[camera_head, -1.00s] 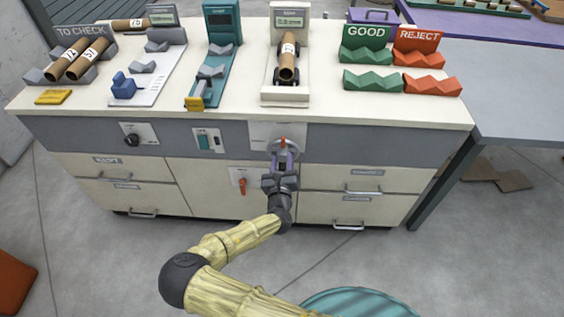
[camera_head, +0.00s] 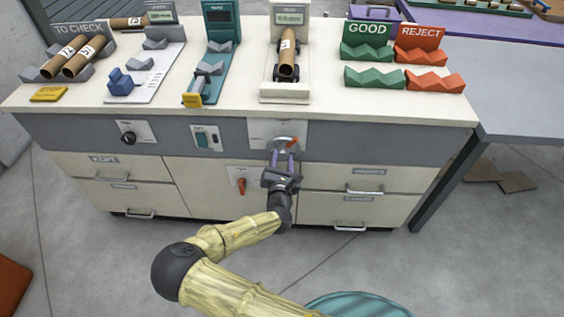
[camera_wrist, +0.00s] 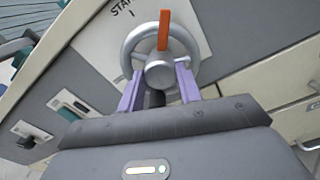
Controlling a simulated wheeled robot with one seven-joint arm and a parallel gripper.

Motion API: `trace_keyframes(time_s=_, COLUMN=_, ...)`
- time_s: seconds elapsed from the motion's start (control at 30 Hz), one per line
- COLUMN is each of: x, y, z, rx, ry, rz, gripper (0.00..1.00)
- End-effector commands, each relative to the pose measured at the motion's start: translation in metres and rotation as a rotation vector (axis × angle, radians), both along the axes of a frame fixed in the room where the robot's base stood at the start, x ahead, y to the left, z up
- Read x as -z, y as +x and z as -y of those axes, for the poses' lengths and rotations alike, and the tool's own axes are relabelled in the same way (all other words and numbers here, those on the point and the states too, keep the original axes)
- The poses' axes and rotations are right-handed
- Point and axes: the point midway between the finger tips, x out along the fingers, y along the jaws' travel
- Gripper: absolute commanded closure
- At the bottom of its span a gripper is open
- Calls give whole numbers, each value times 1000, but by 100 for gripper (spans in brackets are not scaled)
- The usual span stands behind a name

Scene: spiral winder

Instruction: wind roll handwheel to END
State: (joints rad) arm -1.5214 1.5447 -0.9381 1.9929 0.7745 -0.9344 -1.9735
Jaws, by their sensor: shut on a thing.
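The round grey handwheel (camera_head: 286,144) is on the cabinet's front panel, with an orange mark (camera_wrist: 164,30) on its rim. In the head view the mark points up and right. My gripper (camera_head: 284,160) faces the wheel from the front. Above, a brown cardboard roll (camera_head: 287,62) with a white label lies in the white winder (camera_head: 285,92). Its display (camera_head: 289,18) is too small to read.
A panel behind the wheel reads START (camera_wrist: 122,8) in part. A black knob (camera_head: 128,138), a teal switch (camera_head: 203,139) and a red lever (camera_head: 242,186) are to the left. Drawers with handles (camera_head: 364,190) lie below right. GOOD and REJECT racks (camera_head: 420,50) stand on top.

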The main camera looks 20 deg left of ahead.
Motion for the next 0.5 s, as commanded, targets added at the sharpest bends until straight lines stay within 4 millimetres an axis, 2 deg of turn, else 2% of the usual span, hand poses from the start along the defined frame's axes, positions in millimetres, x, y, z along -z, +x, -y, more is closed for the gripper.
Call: trace_keyframes(time_s=0.5, x=2, y=0, z=0, rx=1, ry=476, rz=-119, gripper=88)
